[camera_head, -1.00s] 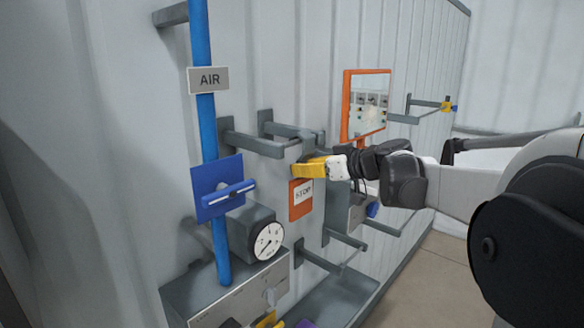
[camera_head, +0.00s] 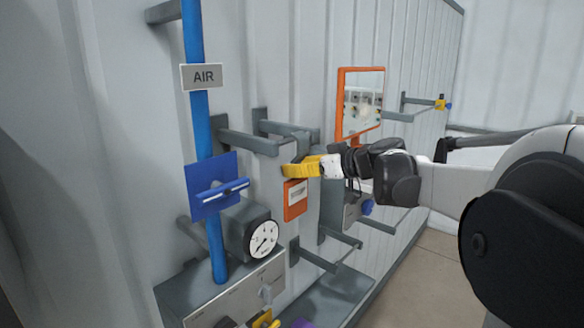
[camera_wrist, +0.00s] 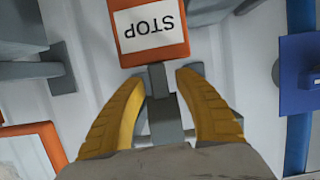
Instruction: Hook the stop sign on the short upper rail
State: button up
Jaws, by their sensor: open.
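The stop sign (camera_head: 295,200) is an orange plate with a white panel. It hangs below my gripper (camera_head: 288,170) in the head view, and its lettering is blurred there. In the wrist view the stop sign (camera_wrist: 148,32) appears upside down, with STOP readable. My gripper (camera_wrist: 160,82) is open there, its yellow fingers on either side of the sign's grey hanger (camera_wrist: 159,78). Contact with the hanger cannot be told. The short upper rail (camera_head: 255,143) runs out from the wall to the hanger's top. The hanger appears to be over the rail, but my fingers partly hide the junction.
A blue pipe (camera_head: 202,120) with a blue plate (camera_head: 213,188) stands left. A gauge (camera_head: 263,239) is below. An orange-framed mirror (camera_head: 361,105) is behind my gripper. Lower rails (camera_head: 318,258) project from the wall beneath the sign.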

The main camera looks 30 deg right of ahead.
jog(key=v, duration=1.2)
jog(key=s+a+f+m+g+b, duration=0.1)
jog(key=s+a+f+g+b, duration=0.1)
jog(key=a+f+b, duration=0.6)
jog(key=s+a+f+g+h+b, duration=0.1)
jog(key=s+a+f+b, duration=0.3)
jog(key=f, duration=0.9)
jog(key=a+f+m+g+b, duration=0.1)
jog(key=a+f+g+b, duration=0.1)
jog(key=a+f+b, duration=0.6)
jog(key=s+a+f+h+b, duration=0.1)
jog(key=s+f+b, duration=0.2)
jog(key=f+b, duration=0.3)
jog(key=s+f+m+g+h+b, duration=0.1)
jog(key=s+f+b, duration=0.3)
jog(key=f, duration=1.2)
jog(key=s+a+f+m+h+b, duration=0.1)
jog(key=s+f+h+b, duration=0.1)
jog(key=f+b, duration=0.7)
notch_tip(320, 180, down, 3)
jog(key=shift+s+a+f+g, duration=0.1)
jog(key=shift+s+a+g, duration=0.25)
jog(key=shift+s, duration=0.35)
